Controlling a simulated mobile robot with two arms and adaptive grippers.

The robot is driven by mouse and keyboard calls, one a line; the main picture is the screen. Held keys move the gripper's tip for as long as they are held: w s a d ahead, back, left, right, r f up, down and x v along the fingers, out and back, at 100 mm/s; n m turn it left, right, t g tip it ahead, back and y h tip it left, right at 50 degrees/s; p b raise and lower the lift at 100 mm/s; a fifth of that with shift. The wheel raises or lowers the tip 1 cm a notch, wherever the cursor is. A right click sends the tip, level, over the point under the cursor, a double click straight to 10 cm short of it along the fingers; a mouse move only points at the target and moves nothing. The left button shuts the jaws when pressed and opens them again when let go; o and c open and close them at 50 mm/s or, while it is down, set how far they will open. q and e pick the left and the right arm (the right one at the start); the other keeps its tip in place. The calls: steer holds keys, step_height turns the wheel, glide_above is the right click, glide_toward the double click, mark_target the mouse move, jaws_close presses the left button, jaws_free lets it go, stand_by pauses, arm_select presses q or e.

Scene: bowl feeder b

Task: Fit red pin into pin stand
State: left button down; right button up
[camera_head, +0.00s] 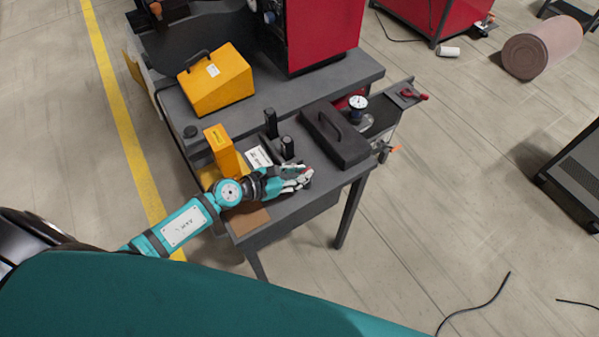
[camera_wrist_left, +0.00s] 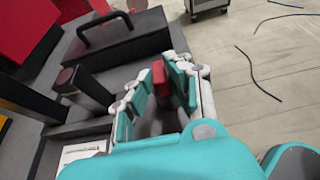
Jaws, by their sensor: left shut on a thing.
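My left gripper (camera_head: 304,179) reaches over the front right part of the grey table. It is shut on the red pin (camera_wrist_left: 159,78), which stands between the two fingers in the left wrist view. In the head view only a small red bit of the pin (camera_head: 307,172) shows at the fingertips. The fingers hide the pin's lower part, and I cannot tell whether it touches the table. Two dark upright posts stand behind the gripper, a taller one (camera_head: 270,123) and a shorter one (camera_head: 287,147). I cannot tell for sure which thing is the pin stand.
A black case with a handle (camera_head: 335,138) lies right behind the gripper. A yellow upright block (camera_head: 220,150) and a white label card (camera_head: 259,158) are to its left. A dial gauge (camera_head: 358,104) stands beyond the case. The grey table's (camera_head: 290,212) front strip is mostly bare.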

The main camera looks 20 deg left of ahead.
stand_by(0.4)
arm_select(q)
steer(key=c, duration=1.2)
jaws_free()
